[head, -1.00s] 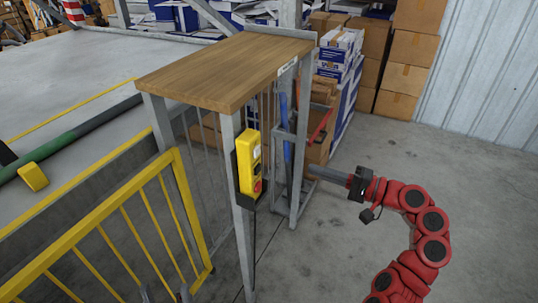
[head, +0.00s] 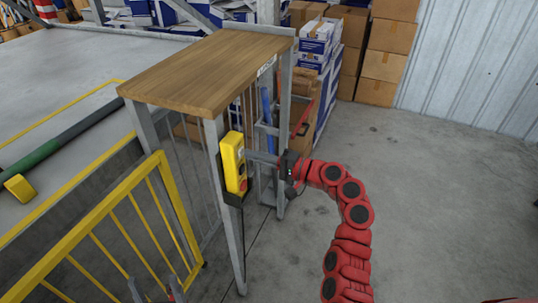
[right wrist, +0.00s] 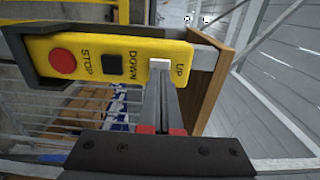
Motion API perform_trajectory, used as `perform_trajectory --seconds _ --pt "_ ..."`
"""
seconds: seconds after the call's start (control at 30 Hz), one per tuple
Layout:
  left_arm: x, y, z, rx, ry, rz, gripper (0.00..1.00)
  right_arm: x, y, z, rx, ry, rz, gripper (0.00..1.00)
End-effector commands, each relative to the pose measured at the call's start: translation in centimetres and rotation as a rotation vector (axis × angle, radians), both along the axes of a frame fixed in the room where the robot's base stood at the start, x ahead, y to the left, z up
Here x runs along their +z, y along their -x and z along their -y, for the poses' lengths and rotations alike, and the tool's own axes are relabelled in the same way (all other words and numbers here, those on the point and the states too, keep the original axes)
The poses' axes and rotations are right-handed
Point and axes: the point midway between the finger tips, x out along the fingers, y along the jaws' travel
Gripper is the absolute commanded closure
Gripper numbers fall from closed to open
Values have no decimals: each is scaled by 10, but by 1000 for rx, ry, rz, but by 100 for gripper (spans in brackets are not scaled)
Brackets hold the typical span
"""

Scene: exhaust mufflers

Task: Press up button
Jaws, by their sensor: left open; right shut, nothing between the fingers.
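A yellow control box (head: 233,160) hangs on the grey leg of the wooden-topped stand. In the right wrist view the box (right wrist: 100,50) shows a red STOP button (right wrist: 62,61), a black DOWN button (right wrist: 115,64) and a white UP button (right wrist: 160,63). My right gripper (head: 250,157) is shut and empty, pointing at the box's face. In the right wrist view its fingertips (right wrist: 160,78) overlap the lower part of the UP button; I cannot tell whether they touch it. My left gripper (head: 155,291) is open and empty at the bottom of the head view, near the yellow railing.
The stand's wooden top (head: 210,68) is just above the box. A yellow railing (head: 105,235) stands at the left. Behind are a blue-and-red hand truck (head: 268,110) and stacked cardboard boxes (head: 383,65). The concrete floor at the right is clear.

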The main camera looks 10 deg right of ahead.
Motion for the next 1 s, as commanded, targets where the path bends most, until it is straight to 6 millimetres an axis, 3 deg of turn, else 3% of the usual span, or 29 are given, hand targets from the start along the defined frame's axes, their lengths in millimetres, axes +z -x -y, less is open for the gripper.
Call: perform_trajectory --seconds 0.43,0.67,1.0 --pt "2 0 0 0 0 0 28 -1 -4 -5 -2 -1 -1 100" --pt "-10 0 0 0 0 0 28 -2 -13 -20 -1 -1 0 100" --pt "-8 0 0 0 0 0 28 -1 -12 -21 1 -2 -1 100"
